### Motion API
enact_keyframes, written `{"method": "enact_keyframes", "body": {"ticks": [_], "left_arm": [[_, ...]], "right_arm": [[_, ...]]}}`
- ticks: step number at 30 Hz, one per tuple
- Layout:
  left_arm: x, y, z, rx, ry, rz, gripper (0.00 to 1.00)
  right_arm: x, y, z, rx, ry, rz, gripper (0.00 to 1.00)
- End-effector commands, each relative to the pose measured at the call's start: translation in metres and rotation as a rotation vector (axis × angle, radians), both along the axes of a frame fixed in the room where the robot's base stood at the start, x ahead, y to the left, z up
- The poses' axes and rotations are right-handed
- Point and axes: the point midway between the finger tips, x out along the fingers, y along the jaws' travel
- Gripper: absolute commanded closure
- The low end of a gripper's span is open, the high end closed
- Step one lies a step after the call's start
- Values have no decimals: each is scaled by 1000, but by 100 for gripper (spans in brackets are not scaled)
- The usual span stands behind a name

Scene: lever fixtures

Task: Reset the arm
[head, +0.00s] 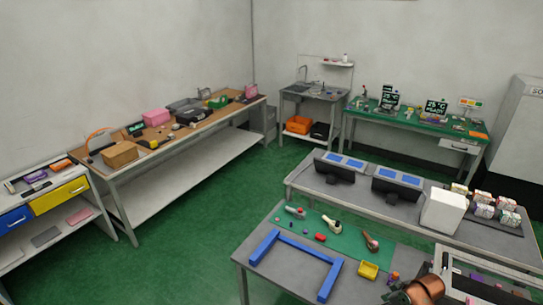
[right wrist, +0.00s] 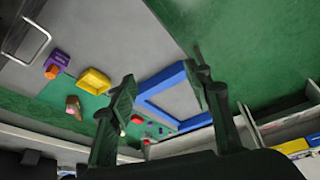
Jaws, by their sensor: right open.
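My right arm (head: 425,288), copper and dark, shows at the bottom right of the head view, over the front corner of the near grey table (head: 340,285). In the right wrist view, my right gripper (right wrist: 160,80) has its two dark fingers spread apart with nothing between them. Beyond the fingers lies a blue U-shaped frame (right wrist: 150,88), which also lies on the near table in the head view (head: 264,246). My left gripper is not in view.
The near table also holds a yellow bin (head: 368,270), a lever-like piece (head: 371,241) and several small parts on a green mat (head: 345,225). Green floor (head: 200,240) is clear at left.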

Motion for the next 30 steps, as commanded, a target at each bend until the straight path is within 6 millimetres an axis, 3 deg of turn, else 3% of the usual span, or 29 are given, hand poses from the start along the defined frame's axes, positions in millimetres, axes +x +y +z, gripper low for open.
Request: {"method": "enact_keyframes", "body": {"ticks": [7,14,17,20,23,26,30], "left_arm": [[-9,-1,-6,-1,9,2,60],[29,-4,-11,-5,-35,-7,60],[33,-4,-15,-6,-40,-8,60],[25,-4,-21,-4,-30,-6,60],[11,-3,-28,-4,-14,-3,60],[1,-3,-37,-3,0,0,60],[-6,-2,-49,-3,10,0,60]], "right_arm": [[-1,-5,-36,9,7,-53,54],[-8,-17,-88,16,16,-135,54],[-16,-26,-120,15,23,-182,54],[-28,-35,-156,12,30,-234,54],[-49,-44,-204,4,46,-298,54],[-82,-55,-265,-14,68,-368,54],[-143,-62,-349,-50,101,-451,54]]}}
